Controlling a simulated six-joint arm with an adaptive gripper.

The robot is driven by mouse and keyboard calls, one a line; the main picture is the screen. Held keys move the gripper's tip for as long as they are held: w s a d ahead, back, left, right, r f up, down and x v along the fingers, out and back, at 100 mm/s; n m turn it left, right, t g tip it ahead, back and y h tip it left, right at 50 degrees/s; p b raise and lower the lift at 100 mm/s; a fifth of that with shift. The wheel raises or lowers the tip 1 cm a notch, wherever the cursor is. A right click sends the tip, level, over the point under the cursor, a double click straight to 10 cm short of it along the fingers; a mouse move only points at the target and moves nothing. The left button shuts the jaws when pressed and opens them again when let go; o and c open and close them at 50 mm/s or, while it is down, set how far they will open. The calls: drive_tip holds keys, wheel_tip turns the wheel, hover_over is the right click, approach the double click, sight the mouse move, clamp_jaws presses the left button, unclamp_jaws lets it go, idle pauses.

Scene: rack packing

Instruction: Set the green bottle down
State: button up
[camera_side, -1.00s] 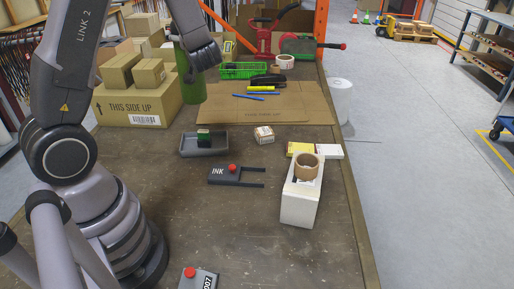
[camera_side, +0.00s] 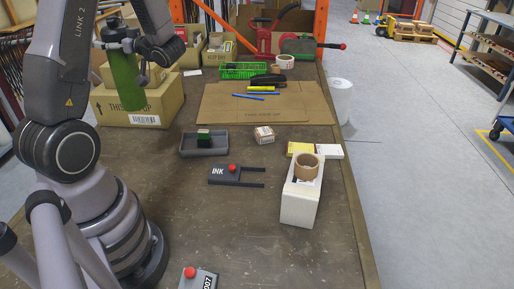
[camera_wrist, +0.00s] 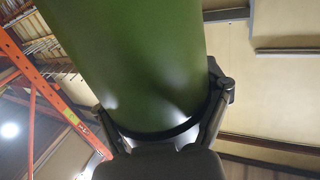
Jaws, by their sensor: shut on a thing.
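The green bottle (camera_side: 126,78) has a dark cap and is upright in the side view, in front of the cardboard boxes at the back left. It looks held above the table.
A large cardboard box (camera_side: 160,108) stands behind the bottle.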

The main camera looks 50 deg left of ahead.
drive_tip(key=shift+s+a, duration=0.1)
drive_tip(key=shift+s, duration=0.3)
wheel_tip(320, 180, down, 21)
drive_tip(key=shift+r, duration=0.2)
idle(0.4)
drive_tip(key=shift+w, duration=0.1)
drive_tip(key=o, duration=1.2)
drive_tip(key=shift+f, duration=0.15)
